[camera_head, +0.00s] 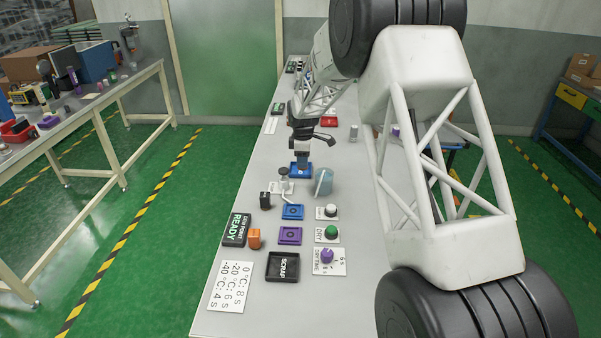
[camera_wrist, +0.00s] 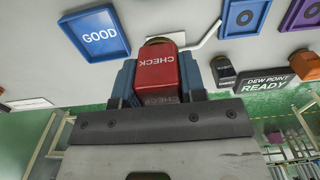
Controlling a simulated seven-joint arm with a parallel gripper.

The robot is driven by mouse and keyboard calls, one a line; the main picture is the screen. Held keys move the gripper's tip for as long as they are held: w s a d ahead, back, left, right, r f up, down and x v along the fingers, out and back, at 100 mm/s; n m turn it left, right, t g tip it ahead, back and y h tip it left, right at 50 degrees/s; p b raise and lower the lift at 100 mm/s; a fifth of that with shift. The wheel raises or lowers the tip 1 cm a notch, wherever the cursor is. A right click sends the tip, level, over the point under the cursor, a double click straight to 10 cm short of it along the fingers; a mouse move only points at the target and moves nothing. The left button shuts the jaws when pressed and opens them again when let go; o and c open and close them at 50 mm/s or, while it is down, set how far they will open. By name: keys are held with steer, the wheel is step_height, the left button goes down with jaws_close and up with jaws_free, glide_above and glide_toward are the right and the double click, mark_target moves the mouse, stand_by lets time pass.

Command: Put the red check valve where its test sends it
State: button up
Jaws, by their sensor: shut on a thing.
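The red check valve (camera_wrist: 158,72), lettered CHECK, is held between the blue fingers of my gripper (camera_wrist: 160,85) in the wrist view. My gripper is shut on it. In the head view my gripper (camera_head: 302,158) is over the bench near the blue tray (camera_head: 293,171); I cannot make out the valve there. The wrist view shows the blue GOOD tray (camera_wrist: 95,33) beyond the valve to the left. The black SCRAP tray (camera_head: 282,279) is at the near end of the bench. A DEW POINT READY sign (camera_head: 235,229) stands at the bench's left edge.
A blue pad (camera_head: 293,212) and a purple pad (camera_head: 290,236) lie mid-bench. White (camera_head: 331,211), green (camera_head: 331,232) and purple (camera_head: 327,256) knobs are right of them. A dark block (camera_head: 265,200) and an orange block (camera_head: 254,239) stand left. A temperature-time card (camera_head: 229,288) lies near. A bluish disc (camera_head: 323,182) stands upright.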

steer(key=w, duration=0.9)
steer(key=shift+w+d+r, duration=0.2)
steer(key=shift+d+r, duration=0.05)
steer(key=shift+r, duration=0.1)
steer(key=shift+f, duration=3.15)
steer(key=shift+f, duration=0.1)
steer(key=shift+f, duration=1.8)
steer(key=shift+f, duration=0.4)
